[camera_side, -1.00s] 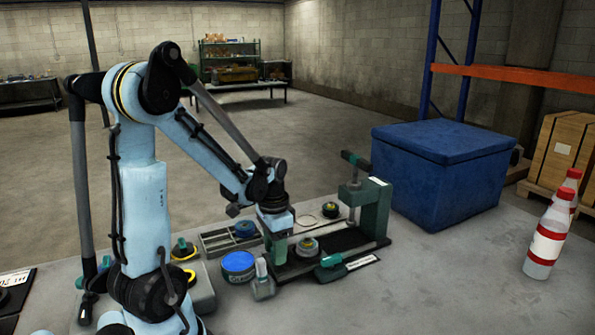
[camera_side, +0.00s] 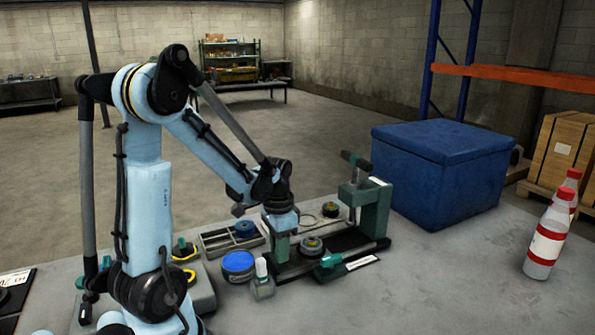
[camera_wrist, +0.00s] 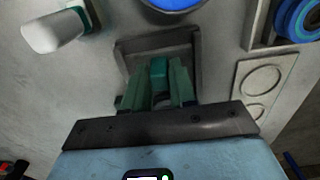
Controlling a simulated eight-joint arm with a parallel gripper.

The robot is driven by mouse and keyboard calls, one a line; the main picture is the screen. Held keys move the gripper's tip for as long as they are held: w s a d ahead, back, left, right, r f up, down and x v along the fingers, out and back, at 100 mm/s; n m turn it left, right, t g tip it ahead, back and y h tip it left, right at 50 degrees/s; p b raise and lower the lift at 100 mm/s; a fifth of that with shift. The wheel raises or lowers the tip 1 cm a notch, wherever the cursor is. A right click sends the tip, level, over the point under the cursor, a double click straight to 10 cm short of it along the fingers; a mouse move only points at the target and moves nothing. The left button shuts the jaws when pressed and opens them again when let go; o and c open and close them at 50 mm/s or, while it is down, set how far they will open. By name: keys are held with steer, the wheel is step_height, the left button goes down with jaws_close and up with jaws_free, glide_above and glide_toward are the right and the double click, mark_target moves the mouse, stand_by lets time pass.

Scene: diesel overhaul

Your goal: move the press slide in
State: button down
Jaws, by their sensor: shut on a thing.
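The press (camera_side: 372,208) is a green frame with a top lever, standing on a dark base at the right of the work area. Its dark slide (camera_side: 293,264) lies at the left end of that base and carries a round grey and yellow part (camera_side: 312,245). My gripper (camera_side: 281,250) is at the slide's left end. In the wrist view its green fingers (camera_wrist: 160,92) are shut on a green upright handle (camera_wrist: 159,68) above a dark square plate. The fingers hide the handle's lower part.
A blue-topped tin (camera_side: 238,265) and a small bottle (camera_side: 262,280) stand close left of the slide. A grey tray (camera_side: 230,238) lies behind. Red-capped bottles (camera_side: 548,240) stand far right.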

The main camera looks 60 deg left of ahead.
mark_target(310, 239)
steer(key=shift+w, duration=1.7)
steer(key=shift+w, duration=2.2)
steer(key=shift+w, duration=1.85)
steer(key=c, duration=1)
jaws_free()
steer(key=shift+c, duration=0.2)
steer(key=shift+r, duration=2.75)
